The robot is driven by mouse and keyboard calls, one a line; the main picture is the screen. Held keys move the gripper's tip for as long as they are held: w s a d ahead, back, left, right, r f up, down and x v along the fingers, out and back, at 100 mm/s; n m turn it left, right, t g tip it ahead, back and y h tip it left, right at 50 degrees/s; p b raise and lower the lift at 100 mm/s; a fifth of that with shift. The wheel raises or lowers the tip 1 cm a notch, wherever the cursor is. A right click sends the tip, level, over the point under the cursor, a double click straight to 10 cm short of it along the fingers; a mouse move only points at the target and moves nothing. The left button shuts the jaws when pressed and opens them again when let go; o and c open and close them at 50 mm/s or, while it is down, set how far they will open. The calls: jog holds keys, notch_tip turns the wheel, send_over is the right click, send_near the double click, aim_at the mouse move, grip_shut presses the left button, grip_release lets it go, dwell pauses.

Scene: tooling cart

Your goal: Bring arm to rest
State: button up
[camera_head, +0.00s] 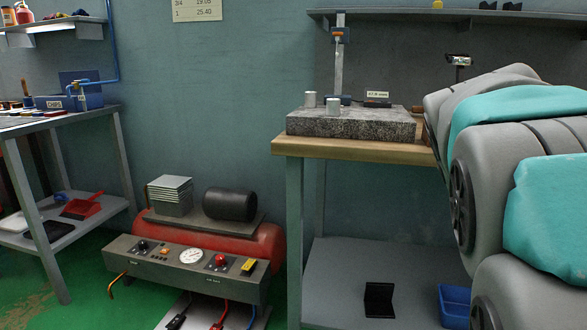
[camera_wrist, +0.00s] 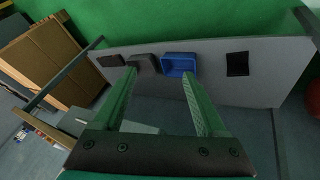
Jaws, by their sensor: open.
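My arm, grey with teal covers, fills the right side of the head view, folded in front of the wooden-topped bench (camera_head: 290,146). My gripper (camera_wrist: 160,82) shows in the wrist view with its two green fingers spread apart and nothing between them. It hangs in the air above the bench's lower grey shelf (camera_wrist: 212,80); the gripper itself is not seen in the head view.
The lower shelf holds a blue bin (camera_wrist: 179,65), a black item (camera_wrist: 237,64) and other dark items. A granite plate (camera_head: 350,123) with small metal cylinders sits on the bench. A red compressor (camera_head: 270,240) stands left. Green floor (camera_head: 95,290) is partly clear.

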jog(key=s+a+f+n+g+y+p, duration=0.1)
jog(key=s+a+f+n+g+y, duration=0.2)
jog(key=s+a+f, duration=1.3)
jog(key=s+a+n+y, duration=0.2)
jog(key=s+n, duration=0.1)
jog(key=s, duration=0.1)
jog(key=shift+s+a+f+p, duration=0.15)
jog(key=shift+s+f+p, duration=0.05)
jog(key=shift+f+p, duration=0.2)
